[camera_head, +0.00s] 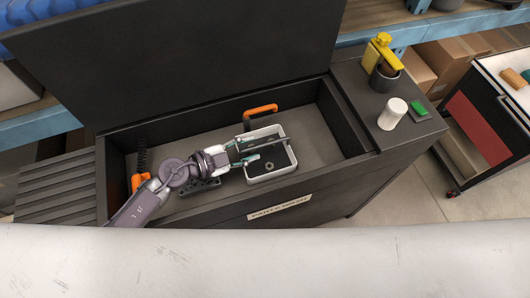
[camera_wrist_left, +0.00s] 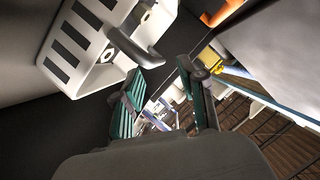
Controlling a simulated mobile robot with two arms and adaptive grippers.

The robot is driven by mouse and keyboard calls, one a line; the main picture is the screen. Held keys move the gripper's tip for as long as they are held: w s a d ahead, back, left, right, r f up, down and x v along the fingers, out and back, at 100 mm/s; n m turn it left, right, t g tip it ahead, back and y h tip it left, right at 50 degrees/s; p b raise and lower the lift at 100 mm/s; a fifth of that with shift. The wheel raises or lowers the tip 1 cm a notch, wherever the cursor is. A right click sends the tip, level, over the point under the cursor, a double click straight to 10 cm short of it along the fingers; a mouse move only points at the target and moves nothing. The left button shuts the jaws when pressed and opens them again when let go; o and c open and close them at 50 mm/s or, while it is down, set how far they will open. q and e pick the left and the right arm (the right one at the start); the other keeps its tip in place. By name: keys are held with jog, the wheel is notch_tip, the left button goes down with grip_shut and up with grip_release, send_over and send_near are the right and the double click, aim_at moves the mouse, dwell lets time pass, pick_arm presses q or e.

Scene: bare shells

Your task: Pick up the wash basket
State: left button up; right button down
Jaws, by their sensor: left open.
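The wash basket (camera_head: 292,170) is a small white open box with a grey bar handle. It stands on the floor of the open black parts washer (camera_head: 216,208), with a metal nut (camera_head: 269,166) inside. In the left wrist view the white basket (camera_wrist_left: 91,74) has dark slots in its side, and its grey handle (camera_wrist_left: 137,51) reaches close to the fingertips. My left gripper (camera_head: 254,150) is open over the basket's left side, with its teal fingers at the handle. It also shows in the left wrist view (camera_wrist_left: 163,72). I cannot tell whether the handle lies between the fingers. My right gripper is not in view.
An orange hooked part (camera_head: 261,111) rises behind the basket. The raised lid (camera_head: 190,70) stands at the back. A white cup (camera_head: 392,114), a green block (camera_head: 418,109) and a yellow-topped dark can (camera_head: 383,75) stand on the right ledge. The tank floor right of the basket is clear.

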aim_at(262, 146)
pick_arm(q)
jog(key=x, duration=0.5)
jog(key=shift+s+d, duration=0.1)
jog(key=shift+d, duration=0.1)
grip_shut()
